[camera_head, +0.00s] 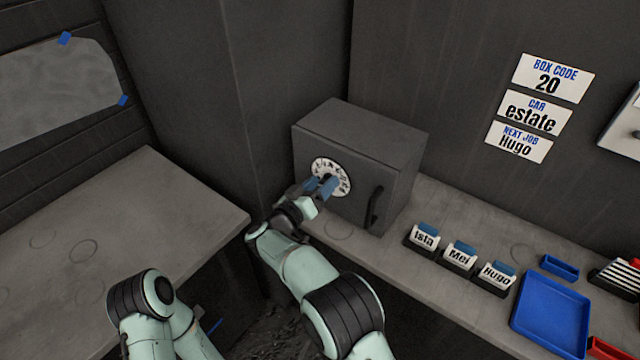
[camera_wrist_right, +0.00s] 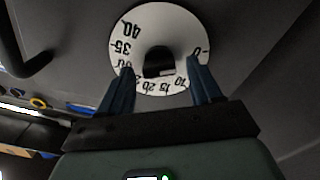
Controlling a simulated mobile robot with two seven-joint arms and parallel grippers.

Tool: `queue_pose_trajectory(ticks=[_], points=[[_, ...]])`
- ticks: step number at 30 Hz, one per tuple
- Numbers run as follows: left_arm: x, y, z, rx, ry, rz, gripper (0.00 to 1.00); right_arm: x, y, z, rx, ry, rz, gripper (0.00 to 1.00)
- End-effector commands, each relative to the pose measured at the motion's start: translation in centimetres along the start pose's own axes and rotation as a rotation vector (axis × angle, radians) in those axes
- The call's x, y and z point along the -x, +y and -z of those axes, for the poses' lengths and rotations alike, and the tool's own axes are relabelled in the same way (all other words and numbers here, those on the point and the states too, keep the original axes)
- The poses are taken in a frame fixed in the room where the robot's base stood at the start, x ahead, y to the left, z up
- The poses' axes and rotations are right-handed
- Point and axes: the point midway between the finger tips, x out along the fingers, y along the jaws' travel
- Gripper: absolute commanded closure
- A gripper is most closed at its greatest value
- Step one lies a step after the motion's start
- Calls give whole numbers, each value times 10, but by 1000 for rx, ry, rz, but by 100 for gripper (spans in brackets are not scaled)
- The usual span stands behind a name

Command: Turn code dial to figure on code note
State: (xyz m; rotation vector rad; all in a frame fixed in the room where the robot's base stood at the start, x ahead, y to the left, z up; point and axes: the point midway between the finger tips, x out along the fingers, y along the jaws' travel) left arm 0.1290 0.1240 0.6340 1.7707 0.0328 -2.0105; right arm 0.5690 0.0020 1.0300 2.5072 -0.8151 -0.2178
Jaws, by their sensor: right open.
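The code note (camera_head: 553,78) on the back wall reads "BOX CODE 20". The code dial (camera_head: 343,169) is a white numbered disc on the front of a grey metal box (camera_head: 365,140). In the right wrist view the dial (camera_wrist_right: 188,30) shows figures from 0 to 40 around a dark centre knob (camera_wrist_right: 158,62). My right gripper (camera_head: 322,186) is at the dial, jaws open. Its blue fingers (camera_wrist_right: 160,74) lie either side of the knob in that view, with gaps; I cannot tell whether they reach around it. The dial's pointer is not clear. My left gripper is not in view.
The box has a dark handle (camera_head: 375,207) right of the dial. Name cards Ista (camera_head: 423,239), Mei (camera_head: 459,258) and Hugo (camera_head: 494,276) stand on the bench, with a blue tray (camera_head: 550,315) beyond. The left table (camera_head: 130,225) is mostly bare.

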Motion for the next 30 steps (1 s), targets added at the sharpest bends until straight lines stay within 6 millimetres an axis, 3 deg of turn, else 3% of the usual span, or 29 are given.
queue_pose_trajectory(ticks=[5, 10, 11, 20, 30], points=[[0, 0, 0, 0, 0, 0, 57, 0, 0, 0, 1, 0, 0, 36], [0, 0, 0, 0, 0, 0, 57, 0, 0, 0, 1, 0, 0, 88], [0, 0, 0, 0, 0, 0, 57, 0, 0, 0, 1, 0, 0, 92], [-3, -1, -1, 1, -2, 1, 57, 0, 0, -1, -26, 0, -1, 92], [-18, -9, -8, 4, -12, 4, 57, 0, 0, -3, -226, -2, 0, 92]])
